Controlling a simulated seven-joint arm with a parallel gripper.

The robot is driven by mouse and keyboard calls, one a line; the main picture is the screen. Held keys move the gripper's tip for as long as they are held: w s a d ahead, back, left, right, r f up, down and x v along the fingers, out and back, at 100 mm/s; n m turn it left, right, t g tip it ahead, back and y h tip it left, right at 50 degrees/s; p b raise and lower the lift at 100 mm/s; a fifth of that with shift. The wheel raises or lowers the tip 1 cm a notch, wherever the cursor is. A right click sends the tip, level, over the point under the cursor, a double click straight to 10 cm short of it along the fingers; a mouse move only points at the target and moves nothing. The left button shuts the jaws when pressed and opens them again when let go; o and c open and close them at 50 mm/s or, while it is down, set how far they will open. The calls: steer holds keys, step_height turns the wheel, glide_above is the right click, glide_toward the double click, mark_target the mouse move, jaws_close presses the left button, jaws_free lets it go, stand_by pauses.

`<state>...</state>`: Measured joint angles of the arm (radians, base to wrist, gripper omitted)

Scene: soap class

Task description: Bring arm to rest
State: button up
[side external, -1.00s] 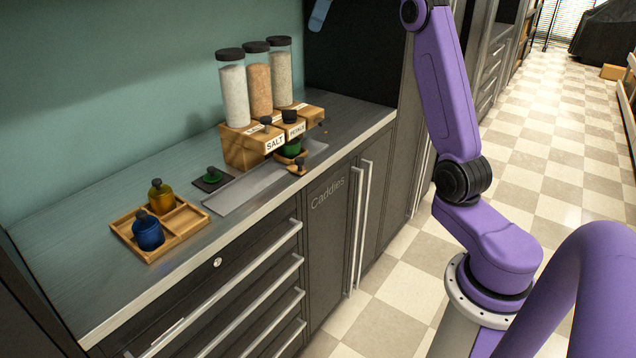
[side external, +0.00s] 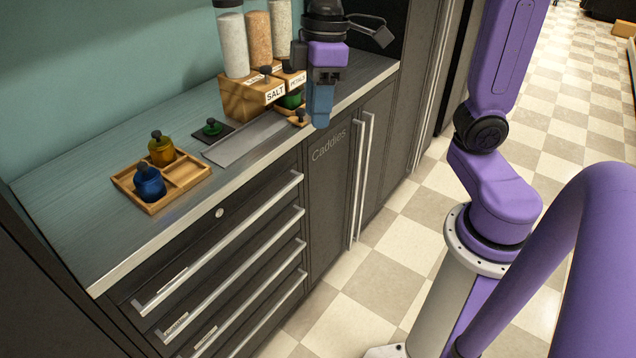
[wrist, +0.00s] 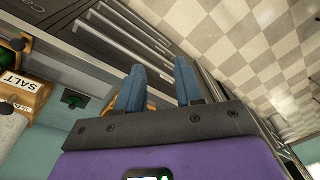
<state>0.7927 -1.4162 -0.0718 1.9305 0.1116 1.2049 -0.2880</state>
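My gripper (side external: 321,122) hangs in front of the counter's edge in the side view, fingers pointing down, by the salt box's right side. In the wrist view my gripper (wrist: 160,80) shows its two blue fingers spread apart with nothing between them. My purple arm links (side external: 490,190) are raised on the right. My base column is partly in view.
A wooden caddy (side external: 190,184) holds a blue bottle (side external: 149,184) and a yellow bottle (side external: 161,151). A wooden box labelled salt (side external: 245,100) and tall jars (side external: 232,45) stand at the back. A green stopper (side external: 212,127) sits on a dark pad. Drawer handles (side external: 228,250) protrude below.

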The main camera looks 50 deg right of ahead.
steer(key=s+d+f+n, duration=0.1)
steer(key=s+f, duration=0.3)
steer(key=s, duration=0.3)
steer(key=s+d+f+n+h, duration=0.1)
steer(key=s+d+f, duration=0.1)
steer(key=s+f, duration=0.3)
steer(key=s, duration=0.3)
steer(key=shift+d+f+n, duration=0.2)
steer(key=shift+d+n, duration=0.1)
